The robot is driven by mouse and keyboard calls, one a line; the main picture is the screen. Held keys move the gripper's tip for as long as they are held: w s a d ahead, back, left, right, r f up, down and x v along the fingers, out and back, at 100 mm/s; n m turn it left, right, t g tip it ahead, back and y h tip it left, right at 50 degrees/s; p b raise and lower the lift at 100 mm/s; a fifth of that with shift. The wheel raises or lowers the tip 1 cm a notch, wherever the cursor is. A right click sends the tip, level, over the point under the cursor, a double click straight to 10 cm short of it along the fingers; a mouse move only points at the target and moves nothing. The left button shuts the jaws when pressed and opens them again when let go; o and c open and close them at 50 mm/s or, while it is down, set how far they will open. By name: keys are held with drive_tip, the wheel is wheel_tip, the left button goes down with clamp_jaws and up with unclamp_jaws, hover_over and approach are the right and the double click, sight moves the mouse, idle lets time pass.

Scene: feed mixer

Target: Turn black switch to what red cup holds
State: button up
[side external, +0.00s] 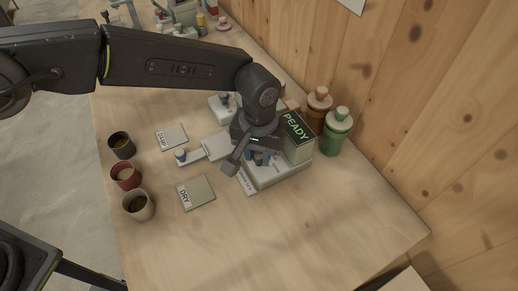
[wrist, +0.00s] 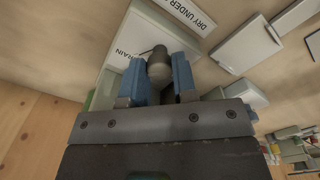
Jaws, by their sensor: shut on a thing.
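The red cup (side external: 125,176) stands at the left of the table in the side view, between a dark cup and a beige cup. It holds something pale tan; its exact kind is too small to tell. My gripper (side external: 258,160) is low over the pale machine (side external: 278,174) and hides most of its switch area in the side view. In the wrist view my gripper (wrist: 157,82) has its blue fingers closed around a dark rounded knob (wrist: 158,66), which looks like the black switch. Its pointing direction is unclear. A partly hidden label ending in "RAIN" (wrist: 124,52) lies beside it.
The machine's display (side external: 297,126) appears to read "READY". Plates labelled "DAMP" (side external: 172,138) and "DRY" (side external: 196,192) lie between cups and machine. A brown bottle (side external: 318,108) and a green bottle (side external: 337,132) stand behind, by the wooden wall. The front right table is clear.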

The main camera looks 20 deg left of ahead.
drive_tip(key=c, duration=0.3)
drive_tip(key=shift+n, duration=0.3)
drive_tip(key=n, duration=0.4)
drive_tip(key=shift+n, duration=2.1)
drive_tip(key=o, duration=0.9)
